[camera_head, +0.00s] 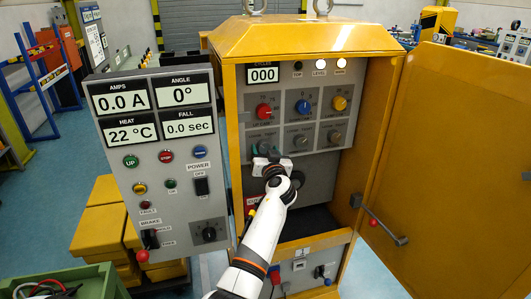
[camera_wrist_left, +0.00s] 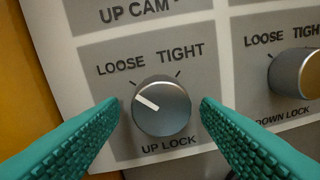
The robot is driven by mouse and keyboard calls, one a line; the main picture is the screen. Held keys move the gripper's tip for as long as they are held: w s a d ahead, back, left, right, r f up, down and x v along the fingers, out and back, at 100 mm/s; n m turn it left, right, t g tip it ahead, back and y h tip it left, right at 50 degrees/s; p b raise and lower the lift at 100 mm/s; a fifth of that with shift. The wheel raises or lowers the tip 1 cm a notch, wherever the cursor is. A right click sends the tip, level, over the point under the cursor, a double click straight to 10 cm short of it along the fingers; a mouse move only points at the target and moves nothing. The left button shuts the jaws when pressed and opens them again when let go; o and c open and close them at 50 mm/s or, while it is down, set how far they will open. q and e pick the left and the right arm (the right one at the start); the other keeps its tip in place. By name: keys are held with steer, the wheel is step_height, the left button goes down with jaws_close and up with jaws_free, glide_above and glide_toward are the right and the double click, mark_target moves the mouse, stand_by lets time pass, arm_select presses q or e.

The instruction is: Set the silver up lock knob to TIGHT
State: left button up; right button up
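The silver up lock knob (camera_wrist_left: 161,107) shows in the left wrist view, under the printed words LOOSE and TIGHT. Its white pointer line points up and left, to the LOOSE side. My left gripper (camera_wrist_left: 160,102) is open, with one teal finger on each side of the knob and a gap visible on both sides. In the head view my left gripper (camera_head: 265,151) is in front of the lower left of the cabinet's knob panel and hides the up lock knob. My right gripper is in neither view.
The down lock knob (camera_wrist_left: 298,73) is close to the right finger. In the head view, red (camera_head: 264,111), blue (camera_head: 303,107) and yellow (camera_head: 339,103) knobs sit above. The yellow cabinet door (camera_head: 455,150) stands open at right; a grey control panel (camera_head: 160,165) stands at left.

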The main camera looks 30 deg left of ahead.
arm_select(q)
steer(key=c, duration=0.8)
steer(key=shift+c, duration=0.2)
steer(key=shift+m, duration=0.4)
steer(key=m, duration=0.2)
steer(key=shift+m, duration=0.3)
steer(key=m, duration=0.3)
steer(key=shift+r+m, duration=0.1)
steer(key=shift+m, duration=0.2)
steer(key=m+g+p, duration=0.1)
steer(key=m+p, duration=0.1)
steer(key=m, duration=0.3)
steer(key=shift+r, duration=0.15)
steer(key=m+p, duration=0.1)
steer(key=m, duration=0.2)
steer(key=shift+m+p, duration=0.65)
steer(key=shift+m, duration=0.45)
steer(key=shift+o, duration=0.2)
steer(key=shift+g, duration=0.3)
